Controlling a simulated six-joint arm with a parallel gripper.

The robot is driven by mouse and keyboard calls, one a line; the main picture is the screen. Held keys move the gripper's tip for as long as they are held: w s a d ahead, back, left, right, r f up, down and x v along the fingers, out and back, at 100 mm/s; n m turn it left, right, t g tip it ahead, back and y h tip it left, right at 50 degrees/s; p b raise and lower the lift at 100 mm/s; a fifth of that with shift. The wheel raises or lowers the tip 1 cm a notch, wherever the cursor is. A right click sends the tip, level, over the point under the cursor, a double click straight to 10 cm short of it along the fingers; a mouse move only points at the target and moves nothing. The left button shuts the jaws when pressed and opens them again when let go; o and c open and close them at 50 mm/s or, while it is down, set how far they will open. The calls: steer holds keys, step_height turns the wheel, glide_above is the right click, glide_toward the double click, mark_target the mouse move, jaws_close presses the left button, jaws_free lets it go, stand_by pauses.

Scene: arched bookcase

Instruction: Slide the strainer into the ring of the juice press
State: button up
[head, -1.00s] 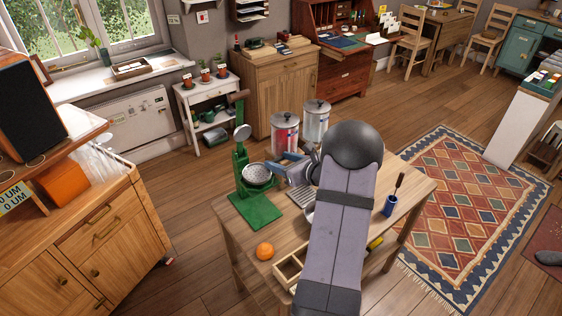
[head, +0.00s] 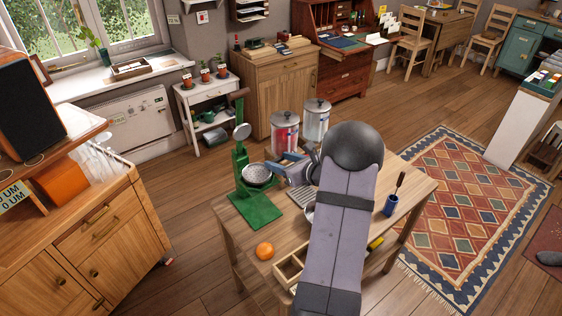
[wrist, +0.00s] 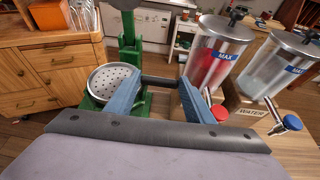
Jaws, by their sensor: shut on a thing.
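The strainer (wrist: 112,80) is a round, perforated metal bowl with a dark handle (wrist: 158,80). My gripper (wrist: 160,84) is shut on the handle, which spans between its blue fingers; the bowl lies just left of the left finger. In the head view the strainer (head: 257,174) is at the green juice press (head: 240,158), in front of its column and above its base. The press column (wrist: 130,50) stands behind the bowl in the wrist view. The ring is hidden by the strainer and fingers, so I cannot tell whether the bowl is seated in it.
An orange (head: 264,250), a divided wooden box (head: 289,268) and a blue pot (head: 390,206) are on the wooden table (head: 415,190).

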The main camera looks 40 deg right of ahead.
steer(key=shift+f+b, duration=0.8)
steer(key=shift+f, duration=0.05)
steer(key=o, duration=1.4)
steer(key=shift+o, duration=0.2)
steer(key=b+v, duration=0.1)
steer(key=v, duration=0.6)
steer(key=shift+s+b, duration=0.2)
steer(key=shift+b, duration=0.15)
steer(key=shift+r, duration=0.1)
